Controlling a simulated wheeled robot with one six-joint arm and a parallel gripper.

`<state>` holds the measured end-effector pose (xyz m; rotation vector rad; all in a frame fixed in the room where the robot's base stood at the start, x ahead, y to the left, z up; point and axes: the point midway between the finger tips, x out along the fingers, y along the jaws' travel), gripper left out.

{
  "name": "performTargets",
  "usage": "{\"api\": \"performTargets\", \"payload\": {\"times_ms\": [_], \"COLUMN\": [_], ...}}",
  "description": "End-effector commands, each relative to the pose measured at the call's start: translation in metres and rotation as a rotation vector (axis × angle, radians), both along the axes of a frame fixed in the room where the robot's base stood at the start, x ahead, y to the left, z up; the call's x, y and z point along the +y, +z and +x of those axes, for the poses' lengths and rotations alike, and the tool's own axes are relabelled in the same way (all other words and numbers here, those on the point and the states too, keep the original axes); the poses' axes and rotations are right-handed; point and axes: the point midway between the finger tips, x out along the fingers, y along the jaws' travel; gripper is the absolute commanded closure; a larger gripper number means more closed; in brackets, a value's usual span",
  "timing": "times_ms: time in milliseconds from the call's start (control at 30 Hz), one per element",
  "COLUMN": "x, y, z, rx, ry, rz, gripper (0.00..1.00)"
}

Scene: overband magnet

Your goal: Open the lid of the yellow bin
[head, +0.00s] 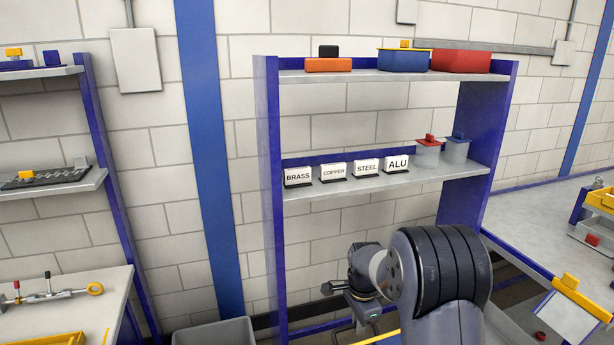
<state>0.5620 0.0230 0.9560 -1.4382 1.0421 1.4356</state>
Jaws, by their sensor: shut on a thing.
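My gripper (362,318) is low in the middle of the head view, in front of the shelf's open lower part. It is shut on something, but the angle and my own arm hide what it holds. A yellow edge (385,339) shows just below my gripper at the bottom of the picture, partly behind my arm and cut off by the frame. It may be the rim of the yellow bin. I cannot make out its lid or whether it is open.
A blue-sided shelf (271,180) holds bins above and label signs (333,172) with small lidded containers (428,150) below. A grey bin (215,333) stands at lower left. Workbenches flank the shelf: one at left (70,312), one at right (530,225).

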Motion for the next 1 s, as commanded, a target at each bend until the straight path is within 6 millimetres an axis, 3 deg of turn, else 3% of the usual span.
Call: {"api": "performTargets", "payload": {"times_ms": [600,1000], "x": [0.012,0.013], "y": [0.017,0.018], "z": [0.037,0.039], "rx": [-0.001,-0.001], "ry": [-0.001,-0.001], "rz": [0.0,0.0], "gripper": [1.0,1.0]}}
